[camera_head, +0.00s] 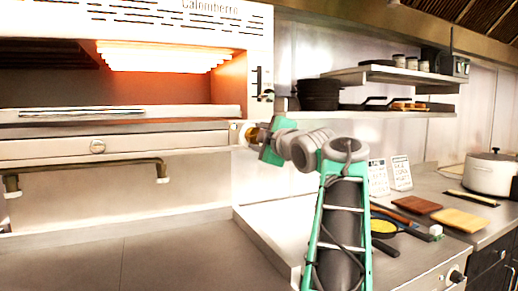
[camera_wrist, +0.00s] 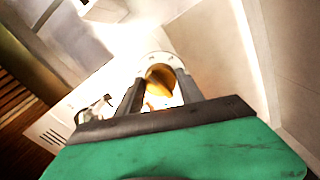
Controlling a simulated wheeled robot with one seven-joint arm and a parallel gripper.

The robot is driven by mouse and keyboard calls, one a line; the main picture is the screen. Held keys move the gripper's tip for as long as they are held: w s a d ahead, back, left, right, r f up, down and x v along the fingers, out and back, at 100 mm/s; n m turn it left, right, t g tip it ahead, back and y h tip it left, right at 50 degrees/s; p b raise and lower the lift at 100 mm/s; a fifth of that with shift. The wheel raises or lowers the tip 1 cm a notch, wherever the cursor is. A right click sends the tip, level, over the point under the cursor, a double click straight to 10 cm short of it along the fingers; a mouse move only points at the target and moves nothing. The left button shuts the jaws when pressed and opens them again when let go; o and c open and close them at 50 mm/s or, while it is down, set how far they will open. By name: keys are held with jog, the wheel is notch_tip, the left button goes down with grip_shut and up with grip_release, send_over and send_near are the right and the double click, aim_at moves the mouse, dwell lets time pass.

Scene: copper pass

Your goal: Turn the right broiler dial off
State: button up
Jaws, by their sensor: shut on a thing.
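The broiler (camera_head: 60,150) fills the left of the head view. The right part of its opening glows orange under a bright heating element (camera_head: 165,56), while the left part is dark. The right broiler dial (camera_wrist: 160,78) is a brass-coloured knob at the broiler's front right corner. In the head view my gripper (camera_head: 248,134) reaches that corner from the right and mostly hides the dial. In the wrist view my gripper (camera_wrist: 158,92) has its two dark fingers on either side of the dial, shut on it. The dial's marking cannot be read.
A handle bar (camera_head: 90,171) runs below the broiler front. A wall shelf (camera_head: 385,75) with dark pans is to the right. The right counter holds a pan (camera_head: 382,228), cutting boards (camera_head: 462,220) and a white pot (camera_head: 492,174). The lower left counter (camera_head: 150,255) is clear.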

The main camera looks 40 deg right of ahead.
jog(key=shift+r+n+b, duration=0.2)
jog(key=shift+n+b, duration=3.2)
jog(key=shift+n, duration=4.6)
jog(key=shift+a, duration=0.1)
jog(key=o, duration=1.4)
